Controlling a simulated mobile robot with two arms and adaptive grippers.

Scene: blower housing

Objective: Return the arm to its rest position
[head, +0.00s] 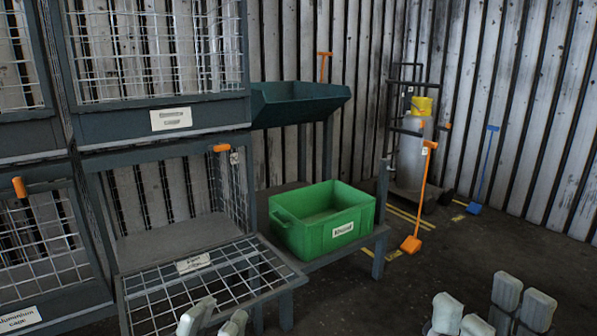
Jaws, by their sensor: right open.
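My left gripper (217,320) shows only at the bottom edge, with pale grey finger ends in front of the lowered mesh door. Most of it is cut off by the frame, so I cannot tell whether it is open or shut. My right gripper (491,309) is at the bottom right, over the dark floor. Its two pairs of pale finger pads stand apart, with nothing seen between them. Both arms are out of the frame.
A cage with a lowered mesh door (217,279) stands left, among other cages. A green bin (325,224) sits on a low stand beside it, with a dark green tray (299,101) above. An orange-handled tool (421,197) leans nearby.

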